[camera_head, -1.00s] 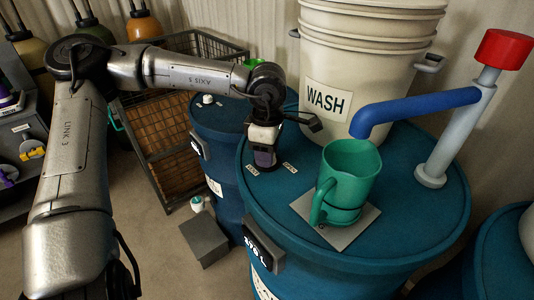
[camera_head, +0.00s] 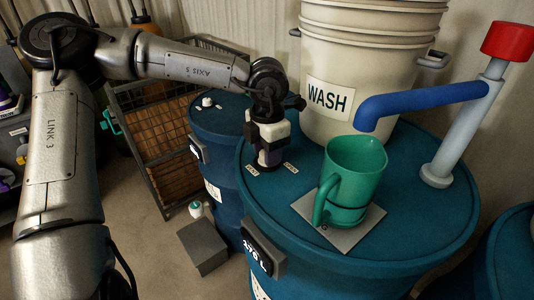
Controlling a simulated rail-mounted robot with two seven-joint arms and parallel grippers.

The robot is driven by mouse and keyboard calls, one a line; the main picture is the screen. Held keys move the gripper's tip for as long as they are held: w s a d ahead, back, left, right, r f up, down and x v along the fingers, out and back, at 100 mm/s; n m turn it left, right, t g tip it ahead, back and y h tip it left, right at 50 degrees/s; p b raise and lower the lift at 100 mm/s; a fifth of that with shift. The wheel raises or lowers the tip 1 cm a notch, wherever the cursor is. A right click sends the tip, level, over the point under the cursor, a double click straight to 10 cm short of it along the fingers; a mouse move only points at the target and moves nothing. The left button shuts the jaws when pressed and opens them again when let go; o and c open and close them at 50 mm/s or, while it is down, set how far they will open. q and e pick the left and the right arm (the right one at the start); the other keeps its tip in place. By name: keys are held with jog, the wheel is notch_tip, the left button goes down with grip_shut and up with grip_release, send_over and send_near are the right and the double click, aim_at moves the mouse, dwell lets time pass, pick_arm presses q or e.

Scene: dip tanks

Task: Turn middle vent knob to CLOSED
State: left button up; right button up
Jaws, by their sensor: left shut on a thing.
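My left gripper (camera_head: 271,152) points down onto the top of the middle blue drum (camera_head: 420,220), near its far left edge. It is shut on the vent knob, which is mostly hidden between and below the fingers; a dark base shows at the lid. Two small white labels lie on the lid beside the knob: one to its left (camera_head: 252,170) and one to its right (camera_head: 291,168). Their print is too small to read surely. The knob's pointing direction cannot be told. My right gripper is not in view.
A green jug (camera_head: 355,170) stands on a grey plate (camera_head: 360,233) right of the gripper. White buckets marked WASH (camera_head: 360,60) stand behind. A blue spout (camera_head: 420,102) with a red top (camera_head: 508,41) rises at right. Another blue drum (camera_head: 215,125) stands left, beside a wire crate (camera_head: 150,120).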

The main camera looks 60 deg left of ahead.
pick_arm(q)
jog(key=shift+n, duration=0.7)
jog(key=o, duration=0.9)
jog(key=shift+r+p, duration=2.3)
jog(key=shift+r, duration=4.6)
